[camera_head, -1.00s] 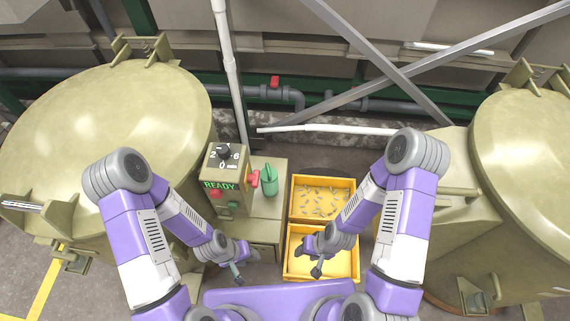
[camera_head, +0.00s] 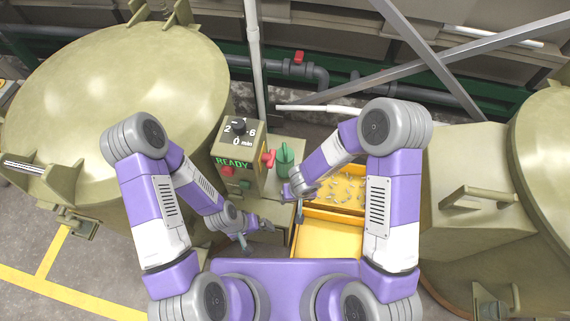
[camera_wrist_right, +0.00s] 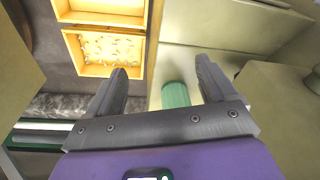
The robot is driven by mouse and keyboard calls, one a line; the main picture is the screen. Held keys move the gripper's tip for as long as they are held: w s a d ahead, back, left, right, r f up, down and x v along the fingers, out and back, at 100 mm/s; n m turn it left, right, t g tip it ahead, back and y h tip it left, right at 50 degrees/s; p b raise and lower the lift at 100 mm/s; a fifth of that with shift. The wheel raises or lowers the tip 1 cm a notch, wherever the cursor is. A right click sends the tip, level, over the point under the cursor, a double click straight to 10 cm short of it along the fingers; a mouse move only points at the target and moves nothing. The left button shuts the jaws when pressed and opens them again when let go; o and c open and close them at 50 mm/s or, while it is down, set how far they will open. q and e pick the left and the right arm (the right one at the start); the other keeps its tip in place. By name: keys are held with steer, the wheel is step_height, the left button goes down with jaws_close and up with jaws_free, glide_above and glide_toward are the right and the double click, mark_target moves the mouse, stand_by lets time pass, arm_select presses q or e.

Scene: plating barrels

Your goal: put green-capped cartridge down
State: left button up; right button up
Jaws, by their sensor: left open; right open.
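A green cylinder (camera_head: 285,158) stands on the small bench beside the control box; it is the only green-capped cartridge-like thing I see. In the right wrist view the green cylinder (camera_wrist_right: 175,95) shows beyond the gap between my fingers, nearer the right finger. My right gripper (camera_head: 291,205) is open at the bench's right edge, in front of the cylinder in the picture. In its wrist view the right gripper (camera_wrist_right: 162,90) shows nothing held between its fingers. My left gripper (camera_head: 257,236) is open and empty, low in front of the bench.
A yellow bin with small metal parts (camera_head: 345,190) stands right of the bench, partly behind my right arm. An empty yellow bin (camera_head: 325,240) is nearer. Large olive barrels (camera_head: 120,90) flank the area.

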mark_target(285, 148)
steer(key=w+a+t+p, duration=0.1)
steer(key=w, duration=0.3)
steer(key=w+a+r+t, duration=0.1)
steer(key=w, duration=0.2)
steer(key=w+a+r+t+p, duration=0.1)
steer(key=w, duration=0.3)
steer(key=shift+w+a+r+p, duration=0.1)
steer(key=shift+w+r+p, duration=0.1)
steer(key=shift+w+p, duration=0.15)
steer(key=shift+w+f, duration=0.1)
steer(key=shift+w, duration=0.35)
steer(key=w+p, duration=0.2)
steer(key=w, duration=0.1)
steer(key=w+p, duration=0.1)
steer(key=shift+w+a, duration=0.3)
steer(key=shift+w, duration=0.1)
steer(key=shift+w+f, duration=0.25)
steer(key=shift+f, duration=0.4)
steer(key=shift+c, duration=0.5)
steer(key=shift+a+r, duration=0.1)
steer(key=c, duration=1.4)
